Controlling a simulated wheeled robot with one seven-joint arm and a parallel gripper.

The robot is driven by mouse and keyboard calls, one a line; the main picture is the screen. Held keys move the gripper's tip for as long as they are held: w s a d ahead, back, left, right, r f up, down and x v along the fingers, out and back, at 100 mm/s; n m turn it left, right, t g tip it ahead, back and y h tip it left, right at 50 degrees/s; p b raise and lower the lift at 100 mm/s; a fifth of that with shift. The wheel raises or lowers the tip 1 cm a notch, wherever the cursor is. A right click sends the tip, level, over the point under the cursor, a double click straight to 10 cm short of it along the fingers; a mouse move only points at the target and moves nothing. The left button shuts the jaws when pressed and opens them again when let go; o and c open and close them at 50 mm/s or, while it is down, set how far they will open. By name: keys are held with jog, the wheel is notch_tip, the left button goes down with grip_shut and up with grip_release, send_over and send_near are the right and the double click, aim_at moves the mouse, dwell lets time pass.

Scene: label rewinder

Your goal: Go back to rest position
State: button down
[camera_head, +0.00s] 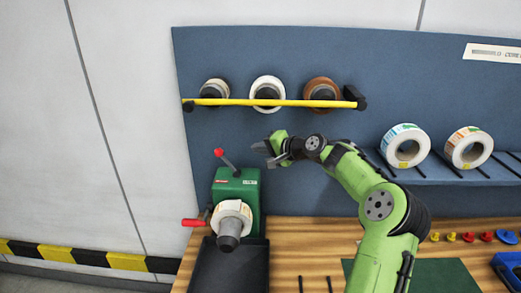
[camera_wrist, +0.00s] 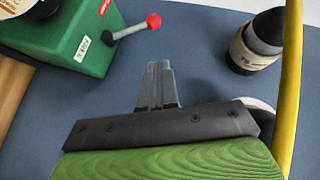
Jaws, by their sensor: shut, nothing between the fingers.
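My gripper (camera_head: 266,153) is at the end of my green arm, raised in front of the blue back panel. It is to the upper right of the green label rewinder (camera_head: 239,187) and below the yellow bar (camera_head: 270,102). In the wrist view my gripper (camera_wrist: 159,72) has its two grey fingers together with nothing between them. The rewinder (camera_wrist: 85,45) shows at the upper left of that view, with its red-knobbed lever (camera_wrist: 153,21) near the fingers but apart from them. A label roll (camera_head: 232,215) sits on the rewinder's spindle in the head view.
Three rolls hang behind the yellow bar, including a white one (camera_head: 267,88) and a brown one (camera_head: 321,88). Two label rolls (camera_head: 405,146) stand on the blue shelf at right. A black tray (camera_head: 230,268) lies before the rewinder. Small coloured knobs (camera_head: 468,237) lie at right.

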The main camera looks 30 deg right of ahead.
dwell(0.3)
jog(key=s+a+f+n+g+h, duration=0.1)
jog(key=s+a+n+g, duration=0.3)
jog(key=a, duration=0.8)
jog(key=s+a+f+n+g+h, duration=0.1)
jog(key=s+a+f+n+g, duration=0.25)
jog(key=a, duration=0.75)
jog(key=s+a+n, duration=0.1)
jog(key=s+n, duration=0.1)
jog(key=s, duration=1.3)
jog(key=s+a+n+h, duration=0.1)
jog(key=s+a+n, duration=0.1)
jog(key=s, duration=1.3)
jog(key=shift+a+n+h, duration=0.3)
jog(key=shift+n, duration=0.05)
